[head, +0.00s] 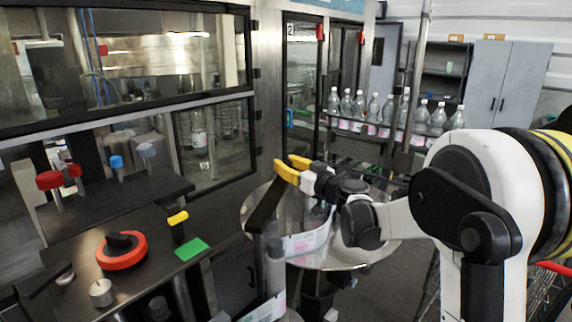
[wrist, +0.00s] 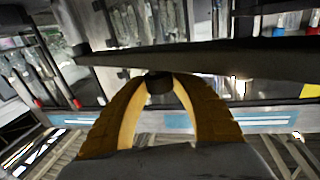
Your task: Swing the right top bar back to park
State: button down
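The right top bar (head: 265,205) is a flat dark bar over the right reel (head: 305,243), a roll of white labels on a round metal plate. It slants from a dark post at its near end up to my gripper (head: 291,168). In the wrist view the bar (wrist: 215,58) crosses the picture, and a short dark peg (wrist: 159,86) hangs below it. The yellow fingertips of my gripper (wrist: 160,78) close in on both sides of this peg and look shut on it. The far side of the peg is hidden.
A dark machine table (head: 140,250) at left carries a red-and-black knob (head: 121,251), a green pad (head: 191,249) and a yellow handle (head: 178,218). Clear bottles (head: 387,110) line a conveyor behind. Glass-panelled doors (head: 213,143) stand behind the table.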

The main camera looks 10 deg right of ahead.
jog(key=shift+w+a+n+y, duration=0.3)
jog(key=shift+a+y, duration=0.1)
jog(key=shift+a, duration=0.1)
jog(key=a+n+g+y, duration=0.9)
jog(key=a+g, duration=0.3)
jog(key=a, duration=0.9)
jog(key=shift+n+g+b, duration=0.3)
jog(key=shift+n+b, duration=0.1)
jog(key=shift+n, duration=0.2)
jog(key=shift+w+a, duration=0.1)
jog(key=c, duration=1.4)
grip_release()
jog(key=shift+c, duration=0.2)
jog(key=o, duration=0.4)
jog(key=shift+a, duration=0.25)
jog(key=shift+d, duration=0.15)
